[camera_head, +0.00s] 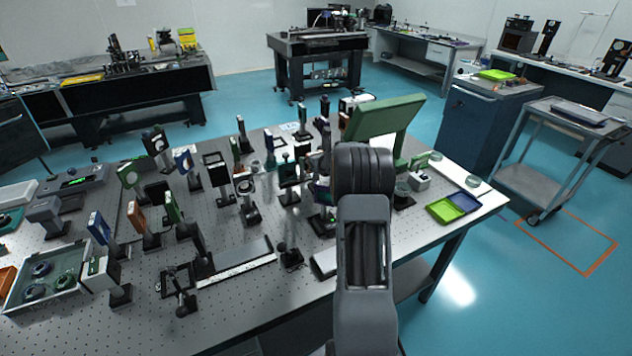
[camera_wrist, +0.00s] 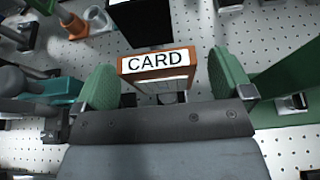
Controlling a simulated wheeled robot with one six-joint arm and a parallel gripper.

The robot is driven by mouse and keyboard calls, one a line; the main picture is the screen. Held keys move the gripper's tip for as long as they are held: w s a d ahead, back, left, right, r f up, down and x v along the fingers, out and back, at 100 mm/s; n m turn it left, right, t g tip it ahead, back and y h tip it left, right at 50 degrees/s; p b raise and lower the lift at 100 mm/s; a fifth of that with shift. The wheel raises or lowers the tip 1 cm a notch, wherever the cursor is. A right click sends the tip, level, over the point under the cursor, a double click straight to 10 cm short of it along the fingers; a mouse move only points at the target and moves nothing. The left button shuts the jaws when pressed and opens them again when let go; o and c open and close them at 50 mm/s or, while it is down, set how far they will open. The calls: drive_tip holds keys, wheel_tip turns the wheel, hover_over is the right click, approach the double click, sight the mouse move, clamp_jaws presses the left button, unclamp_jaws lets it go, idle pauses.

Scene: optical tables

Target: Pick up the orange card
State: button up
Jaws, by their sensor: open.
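The orange card (camera_wrist: 187,58) is in the wrist view, with its orange-brown top edge and a white label reading "CARD" facing me. My gripper (camera_wrist: 163,70) is open, with one green finger pad to the left of the card and the other to the right. The lower part of the card is partly hidden by my gripper body. In the head view my arm hides the gripper, and I cannot make out the card.
The perforated optical table (camera_head: 330,312) is crowded with several post-mounted optics. A large green tilted panel (camera_head: 385,117) stands close to my arm and to the right of the gripper. A black panel (camera_wrist: 138,22) is just beyond the card. Green and blue trays (camera_head: 445,210) lie near the right edge.

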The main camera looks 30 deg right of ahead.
drive_tip(key=shift+w, duration=0.1)
drive_tip(key=c, duration=1.7)
